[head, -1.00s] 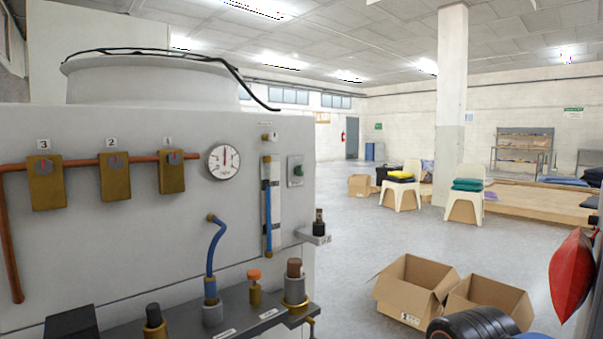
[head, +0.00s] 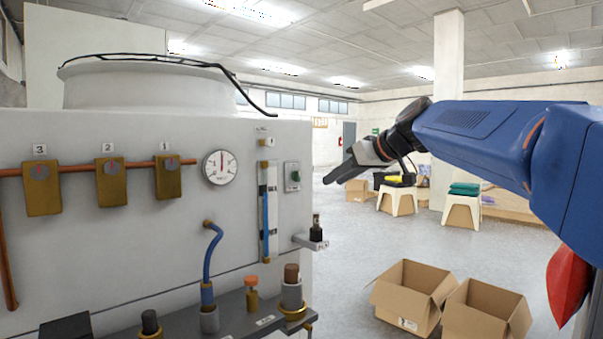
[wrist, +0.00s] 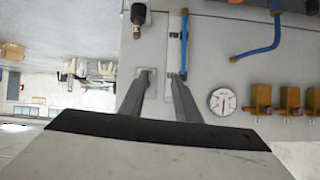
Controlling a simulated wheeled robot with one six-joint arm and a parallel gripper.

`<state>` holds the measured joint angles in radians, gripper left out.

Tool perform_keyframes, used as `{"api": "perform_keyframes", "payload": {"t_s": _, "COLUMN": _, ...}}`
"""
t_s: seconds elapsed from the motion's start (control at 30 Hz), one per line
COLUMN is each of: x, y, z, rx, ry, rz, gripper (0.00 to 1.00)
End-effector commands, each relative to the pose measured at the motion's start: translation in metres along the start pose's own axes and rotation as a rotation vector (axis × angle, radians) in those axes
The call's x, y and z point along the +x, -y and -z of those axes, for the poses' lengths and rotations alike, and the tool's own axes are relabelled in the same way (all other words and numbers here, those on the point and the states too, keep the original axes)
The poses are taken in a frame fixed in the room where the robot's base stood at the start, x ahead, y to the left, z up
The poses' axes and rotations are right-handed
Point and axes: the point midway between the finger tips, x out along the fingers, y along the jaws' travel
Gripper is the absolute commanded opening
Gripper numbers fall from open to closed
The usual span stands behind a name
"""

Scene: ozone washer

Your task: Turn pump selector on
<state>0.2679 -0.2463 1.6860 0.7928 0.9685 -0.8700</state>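A small grey plate with a green round knob or button (head: 293,175) sits at the right of the grey machine panel (head: 130,225); it is likely the pump selector, though its label is unreadable. In the wrist view, which is upside down, the plate (wrist: 139,71) shows partly behind one finger, and its knob is hidden. My gripper (head: 332,178) is in front of the panel, to the right of the plate in the head view. In the wrist view its two fingers (wrist: 159,75) are apart with nothing between them. I see no clear contact with the panel.
A clear tube with blue hose (head: 267,210) runs beside the plate. A small bracket with a dark fitting (head: 316,232) juts out below it. A gauge (head: 219,167) and numbered brass valves (head: 168,178) are further left. Open cartons (head: 412,298) stand on the floor.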

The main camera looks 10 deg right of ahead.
Motion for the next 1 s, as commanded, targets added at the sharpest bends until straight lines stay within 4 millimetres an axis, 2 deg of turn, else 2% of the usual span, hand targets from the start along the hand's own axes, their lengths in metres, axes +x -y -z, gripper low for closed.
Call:
{"api": "perform_keyframes", "payload": {"t_s": 0.03, "x": 0.001, "y": -0.012, "z": 0.021, "rx": -0.019, "ry": -0.033, "rz": 0.002, "gripper": 0.30}}
{"api": "perform_keyframes", "payload": {"t_s": 0.1, "x": 0.000, "y": -0.023, "z": 0.043, "rx": -0.044, "ry": -0.074, "rz": 0.005, "gripper": 0.30}}
{"api": "perform_keyframes", "payload": {"t_s": 0.2, "x": -0.001, "y": -0.032, "z": 0.064, "rx": -0.071, "ry": -0.112, "rz": 0.008, "gripper": 0.30}}
{"api": "perform_keyframes", "payload": {"t_s": 0.27, "x": -0.001, "y": -0.035, "z": 0.070, "rx": -0.080, "ry": -0.124, "rz": 0.009, "gripper": 0.30}}
{"api": "perform_keyframes", "payload": {"t_s": 0.37, "x": 0.001, "y": -0.037, "z": 0.074, "rx": -0.086, "ry": -0.132, "rz": 0.010, "gripper": 0.30}}
{"api": "perform_keyframes", "payload": {"t_s": 0.53, "x": 0.019, "y": -0.036, "z": 0.076, "rx": -0.086, "ry": -0.131, "rz": 0.011, "gripper": 0.30}}
{"api": "perform_keyframes", "payload": {"t_s": 1.0, "x": 0.102, "y": -0.034, "z": 0.086, "rx": -0.084, "ry": -0.129, "rz": 0.012, "gripper": 0.30}}
